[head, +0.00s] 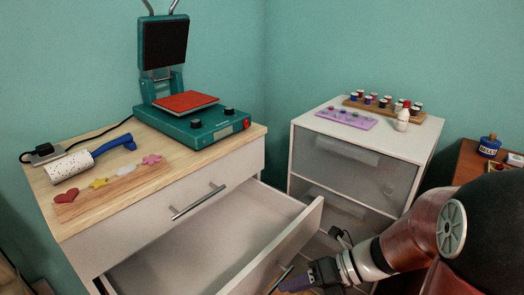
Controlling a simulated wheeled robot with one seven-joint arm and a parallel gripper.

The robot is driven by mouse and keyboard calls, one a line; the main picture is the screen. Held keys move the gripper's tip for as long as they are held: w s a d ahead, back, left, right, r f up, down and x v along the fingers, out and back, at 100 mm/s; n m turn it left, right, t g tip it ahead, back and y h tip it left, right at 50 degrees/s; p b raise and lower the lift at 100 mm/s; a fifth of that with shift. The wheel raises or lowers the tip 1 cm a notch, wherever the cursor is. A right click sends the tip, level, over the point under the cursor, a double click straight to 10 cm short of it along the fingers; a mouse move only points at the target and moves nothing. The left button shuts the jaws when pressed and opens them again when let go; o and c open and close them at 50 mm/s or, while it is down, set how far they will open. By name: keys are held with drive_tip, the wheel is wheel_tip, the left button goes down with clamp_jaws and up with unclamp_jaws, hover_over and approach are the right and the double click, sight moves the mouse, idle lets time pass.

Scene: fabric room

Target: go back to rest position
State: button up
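My arm (388,252) reaches in from the lower right. My gripper (292,282) is at the bottom of the head view, by the front of an open, empty-looking drawer (215,245). Its fingertips are close to the bar handle (281,278) on that drawer front. I cannot tell whether they touch the handle, or whether the fingers are open or shut. The bottom edge of the picture cuts off part of this area.
The drawer juts out from a wood-topped cabinet (105,215) bearing a teal heat press (200,125), a lint roller (70,167) and small coloured shapes. A white drawer unit (370,150) with spools and a bottle (403,118) stands behind my arm. A brown table (468,165) is at right.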

drive_tip(key=s+d+r+n+t+h, duration=0.2)
drive_tip(key=s+d+r+n+h, duration=0.1)
drive_tip(key=n, duration=1.2)
drive_tip(key=s+d+r+n+t+h, duration=0.3)
drive_tip(key=r+n+h, duration=0.4)
drive_tip(key=n, duration=0.9)
drive_tip(key=shift+s+d+r+n+h, duration=0.35)
drive_tip(key=shift+s+d+h, duration=0.4)
drive_tip(key=shift+d, duration=0.35)
